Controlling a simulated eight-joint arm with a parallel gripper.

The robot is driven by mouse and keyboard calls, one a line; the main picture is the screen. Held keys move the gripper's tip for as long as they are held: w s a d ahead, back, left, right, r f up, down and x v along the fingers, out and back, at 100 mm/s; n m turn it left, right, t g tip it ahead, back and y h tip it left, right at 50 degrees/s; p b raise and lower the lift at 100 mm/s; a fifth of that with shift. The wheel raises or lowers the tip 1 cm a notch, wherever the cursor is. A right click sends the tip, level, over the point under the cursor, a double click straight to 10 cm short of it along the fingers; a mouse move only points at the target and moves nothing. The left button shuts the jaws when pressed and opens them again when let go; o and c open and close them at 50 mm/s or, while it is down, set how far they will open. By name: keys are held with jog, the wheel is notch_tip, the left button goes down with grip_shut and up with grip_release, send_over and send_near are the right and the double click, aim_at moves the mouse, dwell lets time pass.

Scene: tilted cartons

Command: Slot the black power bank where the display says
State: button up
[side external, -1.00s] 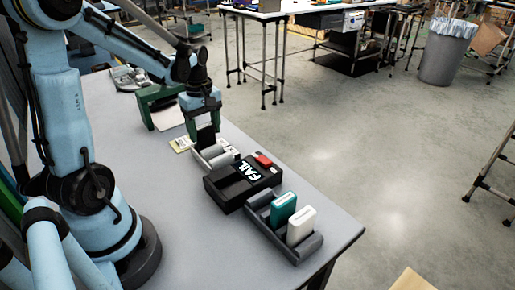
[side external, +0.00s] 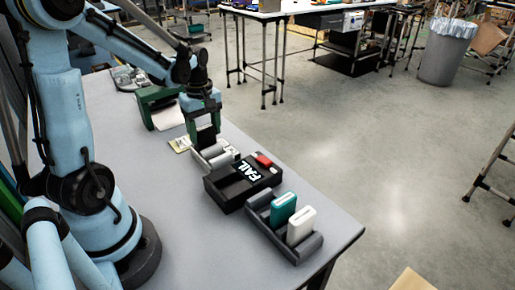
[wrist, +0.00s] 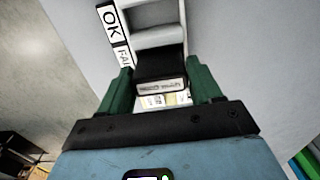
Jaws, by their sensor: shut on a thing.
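My gripper (side external: 204,118) is shut on the black power bank (side external: 206,134), which hangs below the green fingers. In the wrist view the black power bank (wrist: 161,66) sits between the two green fingers (wrist: 162,90), its pale printed end facing the camera. Its far end is at the light grey two-part tray (side external: 222,160); I cannot tell whether it has entered a compartment. In the wrist view the tray (wrist: 184,14) has an OK label (wrist: 111,24) beside the farther compartment and a FAIL label (wrist: 123,56) beside the nearer one. The black display box (side external: 228,190) reads FAIL and has a red top light.
A dark grey carton (side external: 267,231) holds a teal power bank (side external: 283,208) and a white power bank (side external: 301,224) at the table's near right. A green stand (side external: 148,104) is behind my gripper. The front left of the table (side external: 190,235) is clear.

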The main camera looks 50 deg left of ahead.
jog(key=o, duration=1.1)
jog(key=c, duration=0.3)
jog(key=shift+r, duration=4)
jog(key=d+m+t, duration=0.2)
jog(key=d+m, duration=0.4)
jog(key=d+m+t, duration=0.2)
jog(key=d+m, duration=0.4)
jog(key=s+d+m+t, duration=0.1)
jog(key=d+m+t, duration=0.2)
jog(key=d+m, duration=0.3)
